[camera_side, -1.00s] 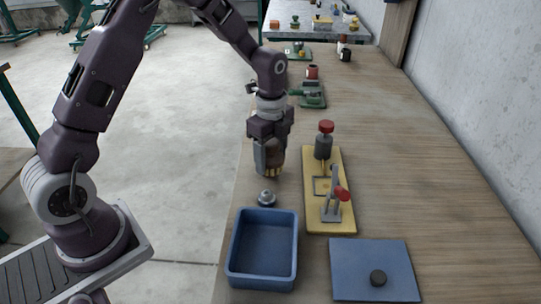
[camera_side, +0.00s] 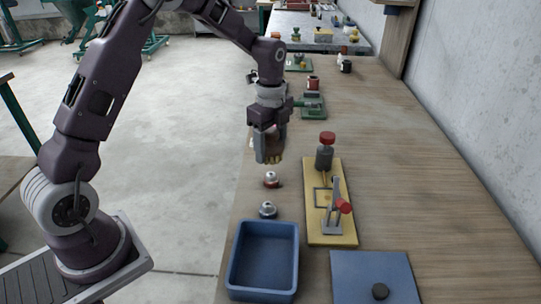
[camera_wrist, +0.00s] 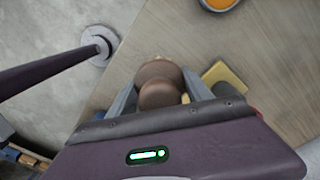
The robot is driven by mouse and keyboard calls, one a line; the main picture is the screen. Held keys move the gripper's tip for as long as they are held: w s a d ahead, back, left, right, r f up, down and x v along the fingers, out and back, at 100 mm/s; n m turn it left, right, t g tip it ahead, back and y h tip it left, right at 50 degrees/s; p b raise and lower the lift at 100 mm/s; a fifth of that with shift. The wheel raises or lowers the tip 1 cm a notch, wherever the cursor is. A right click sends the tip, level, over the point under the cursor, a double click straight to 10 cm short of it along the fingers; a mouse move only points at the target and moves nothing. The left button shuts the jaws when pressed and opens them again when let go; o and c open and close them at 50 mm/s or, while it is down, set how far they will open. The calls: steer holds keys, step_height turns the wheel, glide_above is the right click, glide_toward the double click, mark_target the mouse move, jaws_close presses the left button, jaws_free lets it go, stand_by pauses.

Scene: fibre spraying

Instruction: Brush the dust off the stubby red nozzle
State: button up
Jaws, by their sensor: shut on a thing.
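The stubby red nozzle (camera_side: 272,180), with a pale metal top, stands on the wooden bench near its left edge. A similar grey nozzle (camera_side: 267,210) stands just in front of it. My gripper (camera_side: 268,156) is shut on a brush, apart from the red nozzle and beyond it in the side view. The brush's yellowish bristles (camera_side: 276,159) show below the fingers. In the wrist view its rounded brown wooden handle (camera_wrist: 160,84) sits between the fingers. The nozzle is not clearly seen in the wrist view. Any dust on it is too small to tell.
A blue tray (camera_side: 262,225) stands in front of the nozzles. A yellow fixture board (camera_side: 345,232) with a red-handled clamp (camera_side: 336,207) is to the right. A blue plate (camera_side: 350,268) with a dark knob lies front right.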

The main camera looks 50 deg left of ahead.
mark_target(271, 130)
steer(key=shift+r, duration=1.15)
steer(key=shift+r, duration=1.5)
steer(key=shift+f, duration=0.1)
steer(key=shift+f, duration=3.4)
steer(key=shift+f, duration=1)
